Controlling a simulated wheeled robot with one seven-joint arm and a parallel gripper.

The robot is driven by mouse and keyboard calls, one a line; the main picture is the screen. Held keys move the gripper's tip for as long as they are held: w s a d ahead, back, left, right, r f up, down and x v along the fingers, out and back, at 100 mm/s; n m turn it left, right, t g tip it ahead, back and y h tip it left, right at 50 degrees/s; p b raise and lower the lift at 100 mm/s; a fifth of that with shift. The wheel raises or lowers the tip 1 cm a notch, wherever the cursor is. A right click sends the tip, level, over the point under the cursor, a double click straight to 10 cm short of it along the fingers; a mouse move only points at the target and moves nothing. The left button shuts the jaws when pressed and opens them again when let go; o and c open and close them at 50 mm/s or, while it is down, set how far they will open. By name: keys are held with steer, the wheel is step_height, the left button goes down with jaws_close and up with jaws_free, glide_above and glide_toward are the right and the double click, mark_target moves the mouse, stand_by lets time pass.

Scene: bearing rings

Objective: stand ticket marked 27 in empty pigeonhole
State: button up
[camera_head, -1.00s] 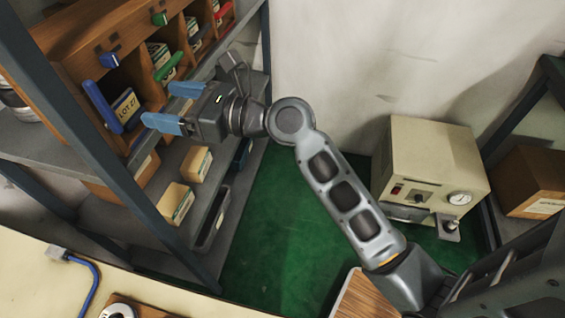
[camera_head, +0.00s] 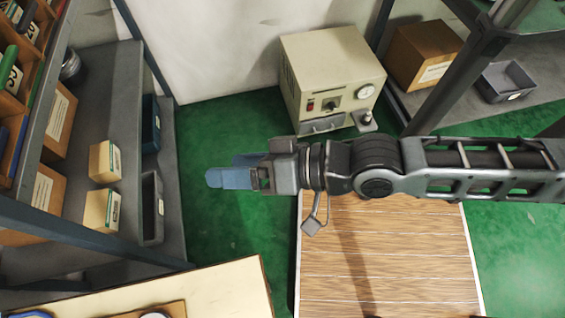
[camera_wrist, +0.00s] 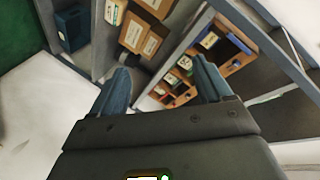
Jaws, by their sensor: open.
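My gripper (camera_head: 212,178) is in the middle of the head view, with blue fingers pointing left, open and empty over the green floor. It is well away from the shelves. In the wrist view its fingers (camera_wrist: 163,88) are spread apart with nothing between them. The wooden pigeonhole rack (camera_head: 32,75) is cut off by the left edge of the head view. Several tickets stand in it, such as one at the edge (camera_head: 13,78). The rack also shows in the wrist view (camera_wrist: 228,68), with small cards. I cannot read 27 or pick out the empty pigeonhole.
Below the rack, a grey shelf (camera_head: 90,65) holds cardboard boxes (camera_head: 106,162) and dark bins (camera_head: 152,205). A cream machine (camera_head: 330,75) stands behind my arm. A wooden surface (camera_head: 380,255) is below it, and a cream table (camera_head: 225,290) is at front left. A blue post (camera_head: 80,232) crosses lower left.

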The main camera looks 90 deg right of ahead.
steer(key=s+a+r+n, duration=0.1)
steer(key=s+r+n, duration=0.3)
steer(key=s+n, duration=0.4)
steer(key=shift+s+a+n+y, duration=0.2)
steer(key=shift+a+n+y, duration=0.2)
steer(key=shift+n, duration=0.6)
steer(key=shift+r, duration=0.1)
